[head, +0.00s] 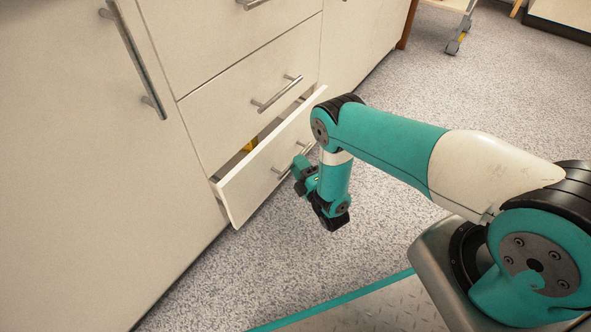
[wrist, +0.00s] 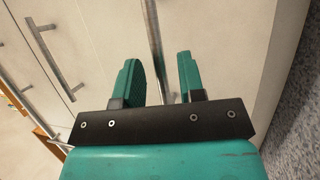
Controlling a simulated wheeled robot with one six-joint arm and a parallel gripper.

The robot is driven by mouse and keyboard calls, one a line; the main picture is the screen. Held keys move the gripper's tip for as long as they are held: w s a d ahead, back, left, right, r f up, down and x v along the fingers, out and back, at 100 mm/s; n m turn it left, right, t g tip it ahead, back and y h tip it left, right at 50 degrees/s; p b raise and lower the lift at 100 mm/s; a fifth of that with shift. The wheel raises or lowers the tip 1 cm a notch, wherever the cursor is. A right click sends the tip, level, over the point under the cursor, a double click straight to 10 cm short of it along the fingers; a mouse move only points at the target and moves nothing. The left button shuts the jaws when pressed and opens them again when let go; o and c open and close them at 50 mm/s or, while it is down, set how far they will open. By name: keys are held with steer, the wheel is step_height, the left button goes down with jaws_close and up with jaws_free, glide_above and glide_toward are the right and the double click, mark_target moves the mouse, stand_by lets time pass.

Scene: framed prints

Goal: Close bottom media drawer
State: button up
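The bottom drawer (head: 250,184) of the white cabinet stands partly pulled out in the head view. Its metal bar handle (head: 281,169) is on the front panel, its right part partly hidden by my arm. My gripper (head: 299,175) is at the drawer front, close to this handle. In the wrist view my gripper (wrist: 160,85) has its two teal fingers apart. A metal bar handle (wrist: 154,40) runs between the fingers in that view. I cannot tell whether the fingers touch it.
The middle drawer (head: 235,112) above is shut, with its own bar handle (head: 276,94). A yellow thing (head: 251,144) shows inside the open drawer. A tall door (head: 85,150) is at left. Speckled floor (head: 380,240) is clear around my arm. A wheeled cart (head: 459,35) stands far off.

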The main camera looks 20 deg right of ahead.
steer(key=b, duration=0.1)
steer(key=w+b, duration=0.1)
steer(key=b, duration=0.1)
steer(key=shift+w+a+f, duration=0.2)
steer(key=shift+w, duration=0.1)
steer(key=shift+w+r+b, duration=0.25)
steer(key=shift+r+b, duration=0.15)
steer(key=shift+b, duration=0.55)
jaws_close()
